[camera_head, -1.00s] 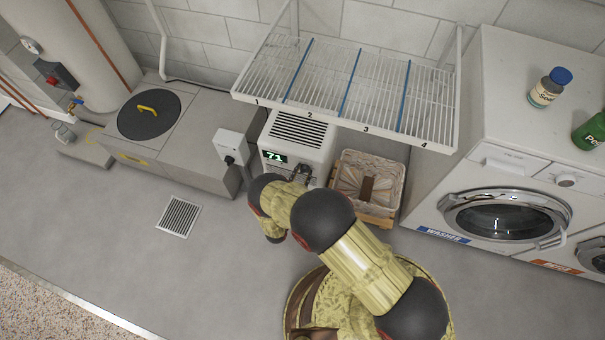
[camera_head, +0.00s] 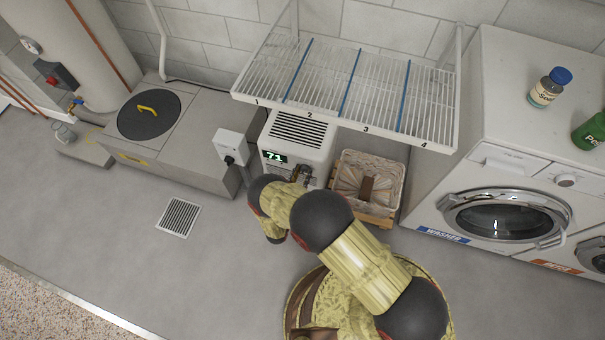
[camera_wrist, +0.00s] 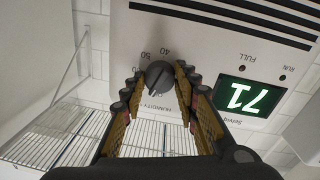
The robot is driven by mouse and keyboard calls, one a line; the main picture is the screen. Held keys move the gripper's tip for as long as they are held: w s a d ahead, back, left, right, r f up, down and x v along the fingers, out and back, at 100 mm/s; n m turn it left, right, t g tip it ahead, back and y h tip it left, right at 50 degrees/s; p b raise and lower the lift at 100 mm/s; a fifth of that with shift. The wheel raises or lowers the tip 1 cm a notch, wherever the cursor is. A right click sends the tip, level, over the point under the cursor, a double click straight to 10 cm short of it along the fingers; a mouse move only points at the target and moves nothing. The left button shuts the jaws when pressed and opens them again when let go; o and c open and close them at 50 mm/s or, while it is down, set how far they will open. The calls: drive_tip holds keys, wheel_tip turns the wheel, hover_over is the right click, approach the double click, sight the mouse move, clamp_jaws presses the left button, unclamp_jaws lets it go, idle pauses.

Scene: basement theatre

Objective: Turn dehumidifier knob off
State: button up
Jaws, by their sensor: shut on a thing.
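The dehumidifier (camera_head: 312,142) is a white box with a dark vent grille and a lit display (camera_head: 275,157) reading 71. In the wrist view its grey round knob (camera_wrist: 158,76) sits on the front panel, with 40, 50 and HUMIDITY printed around it. My gripper (camera_wrist: 157,88) is shut on the knob, with one finger on each side of it. In the head view my gripper (camera_head: 304,175) is at the dehumidifier's front, and the knob is hidden there.
A wire rack (camera_head: 345,90) hangs over the dehumidifier. The washer (camera_head: 470,185) is at right. The floor at front left is clear around a drain grate (camera_head: 178,216).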

drive_tip(key=shift+f+n, duration=0.1)
drive_tip(key=shift+n, duration=2)
drive_tip(key=o, duration=1)
drive_tip(key=shift+o, duration=0.8)
drive_tip(key=shift+s, duration=0.15)
drive_tip(key=v, duration=1.1)
drive_tip(key=shift+s, duration=0.4)
drive_tip(key=shift+a+f, duration=0.1)
drive_tip(key=shift+f, duration=0.05)
